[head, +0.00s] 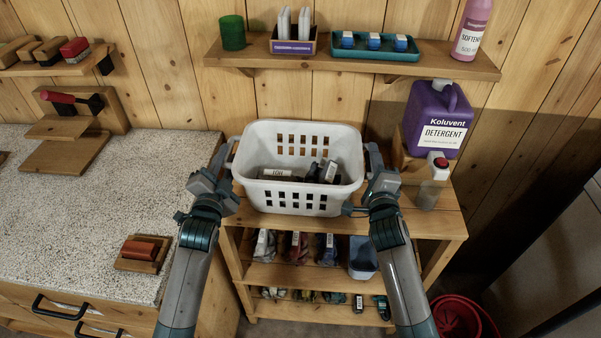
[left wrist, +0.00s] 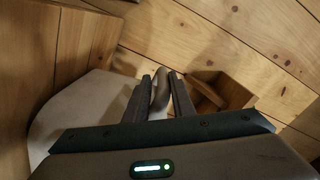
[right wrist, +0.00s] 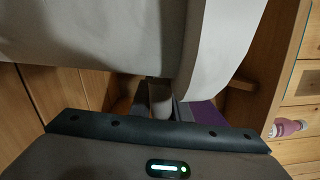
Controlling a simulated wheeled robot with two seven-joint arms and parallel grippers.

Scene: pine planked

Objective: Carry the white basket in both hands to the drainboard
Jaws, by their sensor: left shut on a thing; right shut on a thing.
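The white basket (head: 302,201) is in front of me over the top of a wooden shelf unit. It looks level; I cannot tell whether its bottom touches the top board. Several dark items and a white-labelled one lie inside. My left gripper (head: 229,158) is shut on its left handle, which shows between the fingers in the left wrist view (left wrist: 161,92). My right gripper (head: 371,160) is shut on the right side; in the right wrist view the basket wall (right wrist: 100,35) hides much of the grip (right wrist: 160,98). I cannot pick out a drainboard for certain.
A speckled counter (head: 130,210) at left has a wide clear area, with a red-topped wooden block (head: 143,251) near its front. A wall shelf (head: 350,66) is behind; a red bucket (head: 458,317) is on the floor.

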